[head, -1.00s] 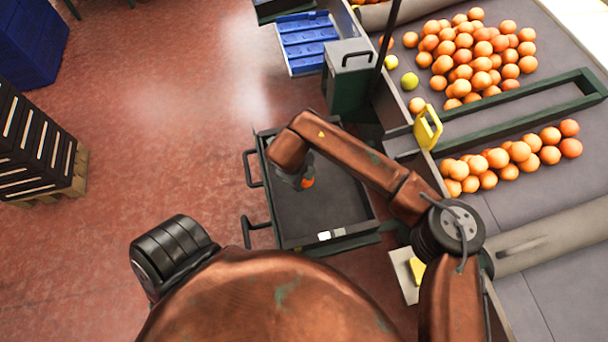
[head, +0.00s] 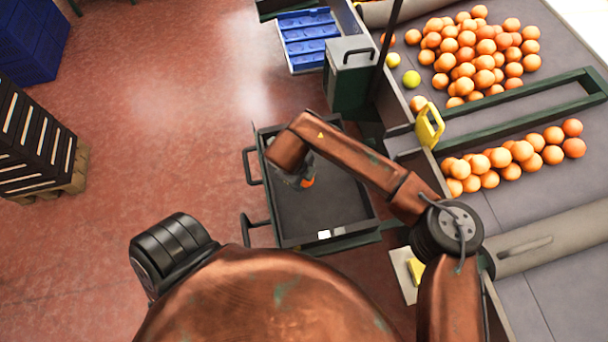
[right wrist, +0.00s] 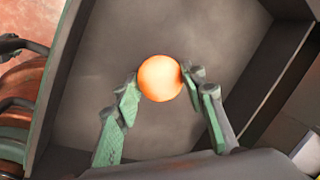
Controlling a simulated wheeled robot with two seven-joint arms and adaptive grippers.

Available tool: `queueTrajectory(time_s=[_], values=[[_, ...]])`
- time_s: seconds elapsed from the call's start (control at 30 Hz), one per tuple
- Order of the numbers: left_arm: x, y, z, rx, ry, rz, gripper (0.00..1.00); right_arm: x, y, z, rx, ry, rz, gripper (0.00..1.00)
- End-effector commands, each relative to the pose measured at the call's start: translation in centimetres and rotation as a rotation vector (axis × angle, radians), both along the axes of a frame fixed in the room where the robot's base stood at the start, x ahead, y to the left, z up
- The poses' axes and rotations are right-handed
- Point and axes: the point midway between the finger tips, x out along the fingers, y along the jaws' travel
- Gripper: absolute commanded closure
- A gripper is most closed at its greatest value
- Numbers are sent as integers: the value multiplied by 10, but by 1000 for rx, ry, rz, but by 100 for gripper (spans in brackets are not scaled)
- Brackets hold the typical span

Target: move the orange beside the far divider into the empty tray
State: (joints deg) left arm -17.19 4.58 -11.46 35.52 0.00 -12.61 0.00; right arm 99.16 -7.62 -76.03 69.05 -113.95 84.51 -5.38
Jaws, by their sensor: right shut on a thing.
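The orange (right wrist: 160,78) is between the two fingers of my right gripper (right wrist: 158,88) in the right wrist view. The gripper is shut on it. Behind it is the bare dark floor of the empty tray (right wrist: 200,35). In the head view my right arm reaches over the tray (head: 335,208), and a bit of the gripper (head: 308,183) shows under the wrist. My left gripper is not in view.
A sorting table at right holds a heap of oranges (head: 475,55) and a row of oranges (head: 515,158), with a green divider frame (head: 530,103) between. A yellow handle (head: 430,124) stands at the table edge.

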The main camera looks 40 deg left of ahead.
Motion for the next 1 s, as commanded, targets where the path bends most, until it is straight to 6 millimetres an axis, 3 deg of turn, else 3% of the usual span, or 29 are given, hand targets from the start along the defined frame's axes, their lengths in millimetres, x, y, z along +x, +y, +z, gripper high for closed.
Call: queueTrajectory(time_s=[1.0], values=[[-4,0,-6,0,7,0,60,0,0,-15,-1,0,0,88]])
